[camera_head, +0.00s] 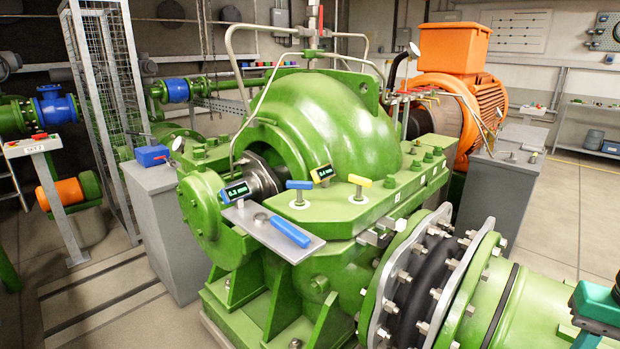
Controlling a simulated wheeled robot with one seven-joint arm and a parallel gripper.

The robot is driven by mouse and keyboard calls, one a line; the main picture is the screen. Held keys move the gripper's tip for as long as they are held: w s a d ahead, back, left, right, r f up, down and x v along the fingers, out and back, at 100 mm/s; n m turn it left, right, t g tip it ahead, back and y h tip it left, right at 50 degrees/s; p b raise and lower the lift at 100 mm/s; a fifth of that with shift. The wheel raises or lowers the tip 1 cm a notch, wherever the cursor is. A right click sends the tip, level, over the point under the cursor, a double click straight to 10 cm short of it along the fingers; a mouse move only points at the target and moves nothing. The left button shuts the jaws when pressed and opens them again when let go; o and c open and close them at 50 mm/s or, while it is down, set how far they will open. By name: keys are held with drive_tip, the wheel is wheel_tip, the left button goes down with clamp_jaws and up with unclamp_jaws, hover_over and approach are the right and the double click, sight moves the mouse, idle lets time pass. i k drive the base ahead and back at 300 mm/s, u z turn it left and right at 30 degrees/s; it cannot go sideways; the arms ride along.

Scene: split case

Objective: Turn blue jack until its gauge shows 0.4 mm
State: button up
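The blue jack (299,188) is a T-handled screw with a blue crossbar, upright on a round pale pad on the green casing flange. A small dark gauge (236,191) with a lit display stands left of it and seems to read 0.3 mm. A yellow jack (359,186) of the same shape stands to the right. A second small gauge (322,174) is between and behind the jacks; its digits are too small to read surely. No gripper fingers show. A teal and dark part (598,308) at the lower right edge may be mine.
A grey plate (262,224) in front of the blue jack bears a blue-handled tool (290,231) and a small round piece. The green domed casing (330,115) rises behind the jacks. A bolted black coupling (425,270) lies to the right. Space above the jacks looks clear.

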sight(298, 185)
drive_tip(key=z, duration=0.05)
drive_tip(key=i, duration=1)
drive_tip(key=u, duration=0.05)
